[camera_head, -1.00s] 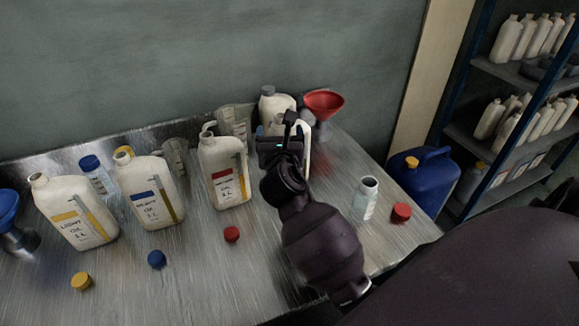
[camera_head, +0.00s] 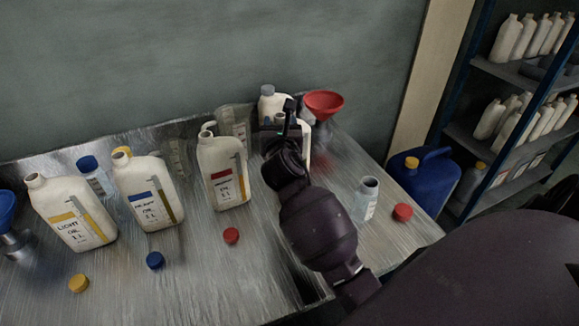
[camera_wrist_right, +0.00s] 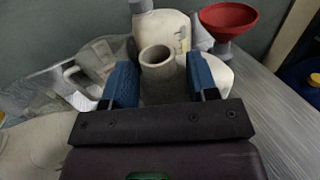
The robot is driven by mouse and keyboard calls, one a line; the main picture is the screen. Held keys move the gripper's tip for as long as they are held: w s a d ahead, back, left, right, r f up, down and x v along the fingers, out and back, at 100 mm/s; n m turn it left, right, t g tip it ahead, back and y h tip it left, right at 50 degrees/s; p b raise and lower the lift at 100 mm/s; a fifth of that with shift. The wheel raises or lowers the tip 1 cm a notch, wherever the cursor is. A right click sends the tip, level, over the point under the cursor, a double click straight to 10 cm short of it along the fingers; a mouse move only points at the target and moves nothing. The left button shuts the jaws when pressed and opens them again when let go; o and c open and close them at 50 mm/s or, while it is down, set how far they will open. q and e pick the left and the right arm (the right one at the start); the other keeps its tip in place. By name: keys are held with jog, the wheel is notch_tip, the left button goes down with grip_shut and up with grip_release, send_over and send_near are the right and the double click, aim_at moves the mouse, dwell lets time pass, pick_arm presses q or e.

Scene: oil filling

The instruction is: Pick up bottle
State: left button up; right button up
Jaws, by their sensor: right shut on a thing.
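My right gripper (camera_head: 284,130) is at the back right of the metal table. In the right wrist view its two blue finger pads (camera_wrist_right: 158,82) sit on either side of the grey-white neck of a white bottle (camera_wrist_right: 157,60), shut on it. In the head view the gripper hides most of this bottle (camera_head: 304,145); only its right side and top show. I cannot tell whether its base touches the table. A second white bottle (camera_head: 268,101) with a grey cap stands just behind. My left gripper is not in view.
Labelled oil bottles, yellow (camera_head: 72,212), blue (camera_head: 149,192) and red (camera_head: 222,171), stand to the left, with loose caps in front. A red funnel (camera_head: 323,103) stands close right of the gripper. A small clear bottle (camera_head: 367,198) and red cap (camera_head: 402,212) are at the right.

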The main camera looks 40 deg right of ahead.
grip_shut()
jog(key=shift+r, duration=0.2)
